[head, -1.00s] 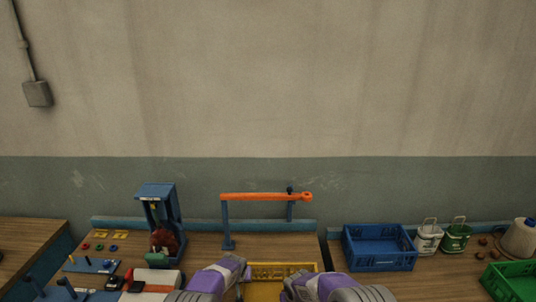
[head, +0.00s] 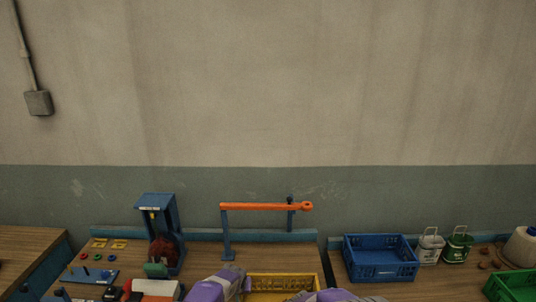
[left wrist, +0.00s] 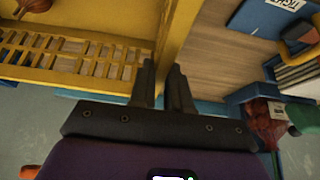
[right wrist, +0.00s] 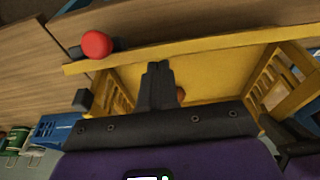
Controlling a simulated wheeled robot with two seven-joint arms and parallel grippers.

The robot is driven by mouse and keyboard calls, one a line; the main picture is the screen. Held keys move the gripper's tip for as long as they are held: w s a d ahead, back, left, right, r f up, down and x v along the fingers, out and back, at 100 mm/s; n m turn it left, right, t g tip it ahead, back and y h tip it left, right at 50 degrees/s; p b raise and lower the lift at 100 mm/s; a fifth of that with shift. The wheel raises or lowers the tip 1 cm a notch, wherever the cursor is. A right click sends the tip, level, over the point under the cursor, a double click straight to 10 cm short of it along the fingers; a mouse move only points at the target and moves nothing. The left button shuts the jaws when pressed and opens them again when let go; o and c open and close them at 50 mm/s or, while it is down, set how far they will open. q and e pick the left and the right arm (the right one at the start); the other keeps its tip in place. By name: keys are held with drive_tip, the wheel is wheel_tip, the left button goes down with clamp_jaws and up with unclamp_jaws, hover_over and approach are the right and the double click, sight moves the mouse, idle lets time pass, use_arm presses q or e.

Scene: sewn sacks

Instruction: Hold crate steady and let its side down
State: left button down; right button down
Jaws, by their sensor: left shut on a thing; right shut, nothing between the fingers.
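The yellow crate (head: 283,281) stands at the bottom middle of the head view, cut off by the frame edge. In the left wrist view, my left gripper (left wrist: 165,72) is shut on the crate's yellow wall (left wrist: 178,28), beside a slatted side (left wrist: 75,65). In the right wrist view, my right gripper (right wrist: 159,70) is shut and empty, in front of the crate's inside. The crate's long rim (right wrist: 190,47) and two slatted ends show there. A red knob (right wrist: 96,44) sits by the rim's left end. Whether a side is down, I cannot tell.
A blue stand (head: 157,230) is left of the crate, and an orange bar on blue posts (head: 265,206) is behind it. A green crate (head: 510,285) is at far right.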

drive_tip(key=shift+s+f, duration=0.5)
drive_tip(key=shift+s, duration=0.2)
drive_tip(key=shift+s+f, duration=0.5)
drive_tip(key=shift+s, duration=0.2)
use_arm(q)
drive_tip(key=shift+r, duration=0.1)
use_arm(e)
drive_tip(key=shift+s+f, duration=0.25)
drive_tip(key=shift+s, duration=0.1)
use_arm(q)
drive_tip(key=shift+a, duration=0.15)
use_arm(e)
drive_tip(key=shift+d, duration=0.1)
drive_tip(key=shift+w+r, duration=0.65)
drive_tip(key=shift+w, duration=0.15)
drive_tip(key=shift+w+r, duration=0.45)
drive_tip(key=shift+r, duration=0.15)
use_arm(q)
drive_tip(key=shift+d, duration=0.2)
use_arm(e)
drive_tip(key=w+v, duration=0.2)
drive_tip(key=v, duration=0.5)
drive_tip(key=shift+s+r, duration=0.15)
drive_tip(key=shift+r, duration=0.4)
